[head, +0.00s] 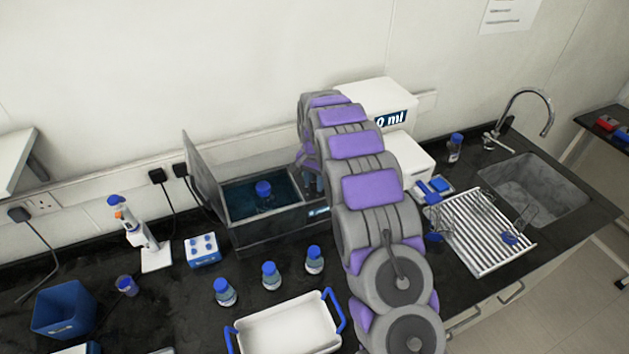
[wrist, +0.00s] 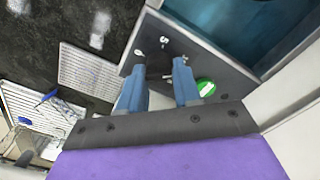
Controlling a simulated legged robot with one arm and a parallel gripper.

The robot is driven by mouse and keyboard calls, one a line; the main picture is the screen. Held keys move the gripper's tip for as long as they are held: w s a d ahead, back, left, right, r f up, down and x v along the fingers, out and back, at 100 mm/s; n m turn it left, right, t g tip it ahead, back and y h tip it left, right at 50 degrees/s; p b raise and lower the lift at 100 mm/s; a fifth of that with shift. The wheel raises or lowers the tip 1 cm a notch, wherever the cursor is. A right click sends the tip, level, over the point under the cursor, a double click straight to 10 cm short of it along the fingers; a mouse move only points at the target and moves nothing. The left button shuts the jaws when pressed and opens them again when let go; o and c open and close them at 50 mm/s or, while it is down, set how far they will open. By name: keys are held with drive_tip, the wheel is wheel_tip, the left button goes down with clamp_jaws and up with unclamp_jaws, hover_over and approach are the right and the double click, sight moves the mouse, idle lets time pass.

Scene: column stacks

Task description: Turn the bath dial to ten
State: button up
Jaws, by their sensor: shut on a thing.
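The water bath (head: 275,230) stands against the wall with its lid (head: 202,178) raised and blue water inside. A blue-capped bottle (head: 264,192) stands in the water. My gripper (head: 314,186) reaches down at the right end of the bath, partly hidden by my arm. In the wrist view, the two blue fingers of my gripper (wrist: 158,72) straddle a small spot on the dark control panel (wrist: 215,62), where they are shut on the dial. The dial itself blends into the dark panel. White marks surround it, too small to read surely. A round green part (wrist: 205,88) sits beside the right finger.
Several blue-capped bottles (head: 270,275) stand in front of the bath, behind a white tray (head: 287,330) with blue handles. A drying rack (head: 484,232) and sink (head: 535,188) are at the right. White boxes (head: 378,97) stand behind my arm.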

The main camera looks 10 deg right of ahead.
sight(313, 183)
drive_tip(key=shift+s+a+f, duration=0.1)
drive_tip(key=o, duration=1.1)
drive_tip(key=shift+a, duration=0.1)
drive_tip(key=shift+c, duration=0.2)
drive_tip(key=shift+r, duration=0.2)
wheel_tip(313, 183, up, 17)
